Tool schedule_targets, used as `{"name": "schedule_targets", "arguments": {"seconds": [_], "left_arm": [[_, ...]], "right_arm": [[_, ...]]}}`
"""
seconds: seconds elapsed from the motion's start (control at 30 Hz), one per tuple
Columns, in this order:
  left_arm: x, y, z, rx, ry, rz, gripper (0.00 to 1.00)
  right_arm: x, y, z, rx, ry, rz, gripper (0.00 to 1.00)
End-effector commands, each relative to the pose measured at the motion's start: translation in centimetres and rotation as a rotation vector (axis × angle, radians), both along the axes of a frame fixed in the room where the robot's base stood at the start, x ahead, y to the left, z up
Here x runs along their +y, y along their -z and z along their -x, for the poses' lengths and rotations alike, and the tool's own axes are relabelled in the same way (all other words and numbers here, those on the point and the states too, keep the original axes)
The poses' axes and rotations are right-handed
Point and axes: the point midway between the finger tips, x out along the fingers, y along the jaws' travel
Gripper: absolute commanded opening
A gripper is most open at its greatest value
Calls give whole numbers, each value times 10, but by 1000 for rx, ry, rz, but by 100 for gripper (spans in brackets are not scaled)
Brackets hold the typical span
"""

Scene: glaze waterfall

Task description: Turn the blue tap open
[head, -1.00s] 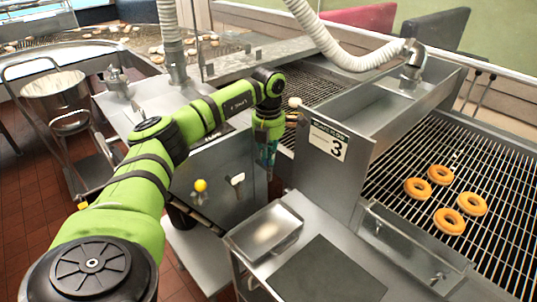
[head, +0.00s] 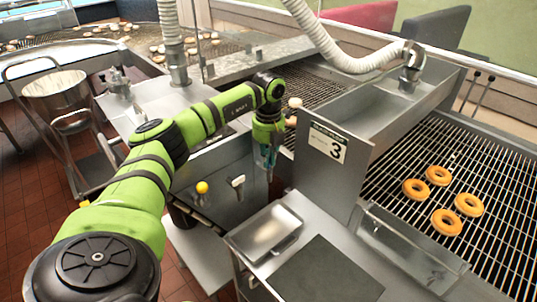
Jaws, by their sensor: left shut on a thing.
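My left gripper (head: 269,169) points down at the front panel of the steel glaze machine, just left of the panel marked 3. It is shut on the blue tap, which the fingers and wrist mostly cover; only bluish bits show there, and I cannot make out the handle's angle. A tap with a yellow knob (head: 202,187) and a tap with a white handle (head: 238,181) sit on the same panel to the left, apart from the gripper. My right gripper does not show.
A steel tray (head: 265,232) stands on the worktop below the gripper. The number 3 panel (head: 328,145) is close on the right. A steel pot (head: 57,95) stands at the left.

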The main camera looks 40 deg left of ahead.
Motion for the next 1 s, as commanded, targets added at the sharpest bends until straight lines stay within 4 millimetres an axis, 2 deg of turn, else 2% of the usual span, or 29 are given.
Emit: {"name": "schedule_targets", "arguments": {"seconds": [0.5, 1.0], "left_arm": [[0, -3, 0, -8, -431, 0, 0], [0, -3, -1, -9, -585, -1, 0]], "right_arm": [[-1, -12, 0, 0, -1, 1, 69], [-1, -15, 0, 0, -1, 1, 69]]}}
